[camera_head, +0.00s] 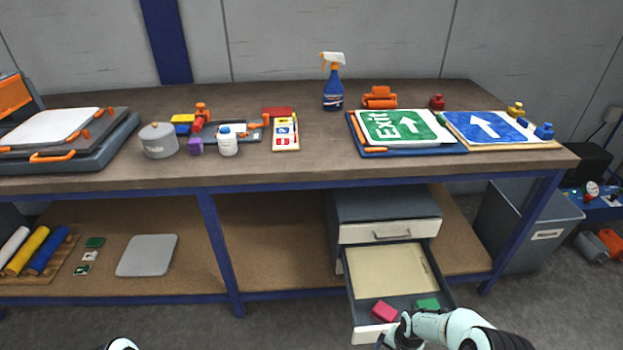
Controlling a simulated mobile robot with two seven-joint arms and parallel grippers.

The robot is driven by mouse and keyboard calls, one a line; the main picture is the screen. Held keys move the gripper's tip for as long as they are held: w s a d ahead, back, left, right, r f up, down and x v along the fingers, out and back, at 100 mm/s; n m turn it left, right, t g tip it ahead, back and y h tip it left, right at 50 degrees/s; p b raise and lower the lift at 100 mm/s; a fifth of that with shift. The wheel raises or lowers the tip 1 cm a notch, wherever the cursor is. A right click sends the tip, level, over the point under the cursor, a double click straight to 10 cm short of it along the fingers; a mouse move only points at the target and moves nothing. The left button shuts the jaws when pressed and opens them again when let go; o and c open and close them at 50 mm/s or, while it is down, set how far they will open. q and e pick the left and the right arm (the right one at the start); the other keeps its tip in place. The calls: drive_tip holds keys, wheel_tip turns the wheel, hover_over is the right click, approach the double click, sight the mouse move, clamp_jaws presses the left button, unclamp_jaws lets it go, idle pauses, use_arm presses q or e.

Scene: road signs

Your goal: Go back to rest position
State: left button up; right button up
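My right arm comes in from the bottom right across the open drawer (392,270). My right gripper (386,342) is at the drawer's front edge, mostly cut off by the bottom of the view. I cannot tell whether its fingers are open or touching the drawer. Inside the drawer lie a flat cream panel, a pink-red block (384,312) and a green block (427,304). Of my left arm only a small white and black piece shows at the bottom edge, left of centre. Its gripper fingers are not visible.
The workbench (320,155) holds a green exit sign (400,126), a blue arrow sign (490,127), a spray bottle (333,90), a grey tin (158,140) and a white bottle (228,143). A grey bin (545,220) stands right of the bench. The pulled-out drawer juts forward.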

drive_tip(key=s+a+f+n+t+y, duration=0.1)
drive_tip(key=s+a+f, duration=0.3)
drive_tip(key=s, duration=0.5)
drive_tip(key=s+a+f+n+t+y, duration=0.1)
drive_tip(key=s+a+f, duration=0.25)
drive_tip(key=s, duration=0.55)
use_arm(q)
drive_tip(key=s+d+r+g+p, duration=0.2)
drive_tip(key=s+r+p, duration=0.1)
drive_tip(key=r+p, duration=0.6)
drive_tip(key=s+d+r+g+h+p, duration=0.1)
drive_tip(key=s+r+p, duration=0.3)
drive_tip(key=r+p, duration=0.6)
drive_tip(key=shift+s+d+r+m+g, duration=0.15)
drive_tip(key=shift+s+d+m+g, duration=0.2)
drive_tip(key=shift+d, duration=0.3)
use_arm(e)
drive_tip(key=s+a+r+g, duration=0.1)
drive_tip(key=s+r, duration=0.2)
drive_tip(key=r, duration=0.3)
drive_tip(key=s+a+r+n+g, duration=0.1)
drive_tip(key=s+r, duration=0.2)
drive_tip(key=r, duration=0.4)
drive_tip(key=s+a+r+g+y, duration=0.1)
drive_tip(key=s+a+r, duration=0.1)
drive_tip(key=r, duration=0.4)
drive_tip(key=shift+s+r, duration=0.3)
drive_tip(key=shift+s, duration=0.35)
use_arm(q)
drive_tip(key=shift+w, duration=0.1)
